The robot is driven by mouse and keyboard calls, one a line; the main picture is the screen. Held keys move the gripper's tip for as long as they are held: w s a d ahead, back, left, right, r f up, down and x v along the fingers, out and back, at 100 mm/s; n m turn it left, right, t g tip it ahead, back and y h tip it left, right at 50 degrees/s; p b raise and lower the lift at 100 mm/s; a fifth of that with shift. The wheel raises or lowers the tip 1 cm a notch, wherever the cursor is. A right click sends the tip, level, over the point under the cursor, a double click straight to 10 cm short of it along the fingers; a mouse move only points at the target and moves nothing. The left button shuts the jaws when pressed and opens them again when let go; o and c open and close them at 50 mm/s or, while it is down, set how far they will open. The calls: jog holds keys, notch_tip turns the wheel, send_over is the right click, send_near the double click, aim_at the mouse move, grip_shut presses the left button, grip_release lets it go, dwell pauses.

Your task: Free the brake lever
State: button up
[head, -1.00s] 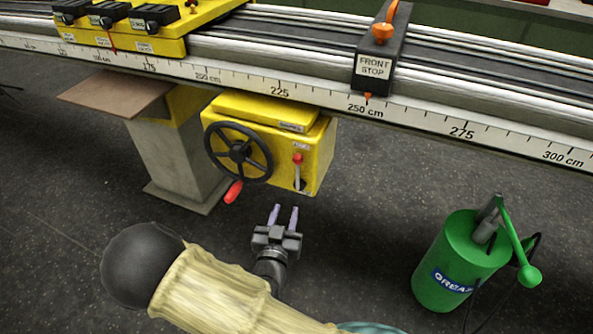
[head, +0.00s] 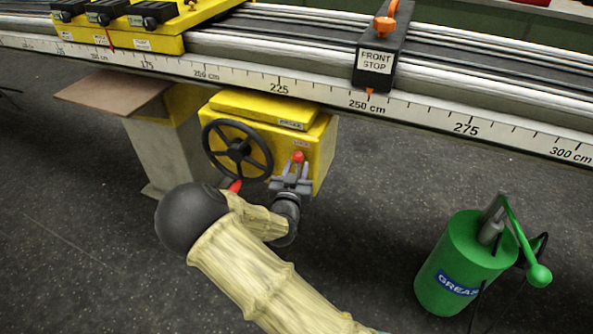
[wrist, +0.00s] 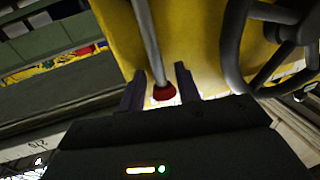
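The brake lever's red knob (head: 298,157) stands on the front of the yellow box (head: 320,150) under the rail. In the wrist view the grey lever shaft (wrist: 147,40) runs to the red knob (wrist: 164,93). My gripper (head: 297,169) is at the box front, just at the knob. Its two fingers are apart, one on each side of the knob in the wrist view (wrist: 160,85). The fingers do not look closed on it; whether one touches it I cannot tell. My gripper hides the lower lever and its slot in the head view.
A black handwheel (head: 237,150) with a red handle is just left of the lever. The ruled rail (head: 420,108) with the front stop (head: 376,60) runs above. A green grease pump (head: 465,262) stands on the floor at right. The floor between is clear.

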jog(key=shift+w+d, duration=0.1)
jog(key=shift+w, duration=0.2)
grip_shut()
